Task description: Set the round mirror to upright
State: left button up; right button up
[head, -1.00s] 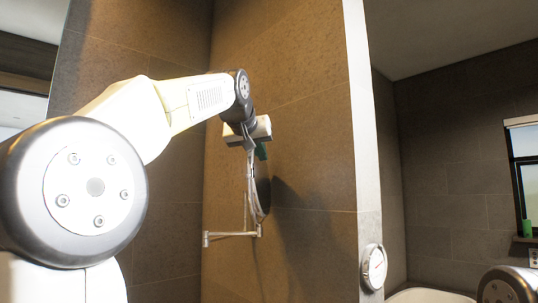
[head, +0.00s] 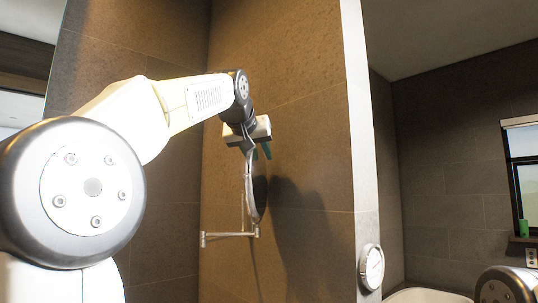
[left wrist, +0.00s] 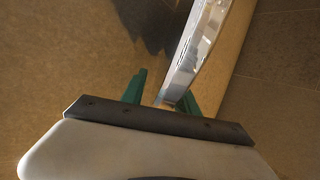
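The round mirror (head: 251,192) hangs on a thin metal wall arm (head: 230,235) and shows almost edge-on in the head view. Its pale rim (left wrist: 195,50) runs down toward my fingers in the left wrist view. My left gripper (head: 256,152) is at the mirror's top edge. In the left wrist view its green fingers (left wrist: 161,94) are apart. The rim's end lies between them, close to the right-hand finger; I cannot tell whether they touch. The mirror's face and exact tilt are hard to read. My right gripper is out of view.
The brown tiled wall (head: 305,150) stands right behind the mirror and carries shadows. A white wall edge (head: 360,150) with a round dial (head: 371,267) is to the right. Beyond are a tub (head: 425,295) and a window (head: 522,165).

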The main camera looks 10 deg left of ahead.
pick_arm(q)
jog(key=shift+s, duration=0.1)
jog(key=v, duration=0.7)
jog(key=shift+s+r, duration=0.2)
jog(key=shift+s, duration=0.1)
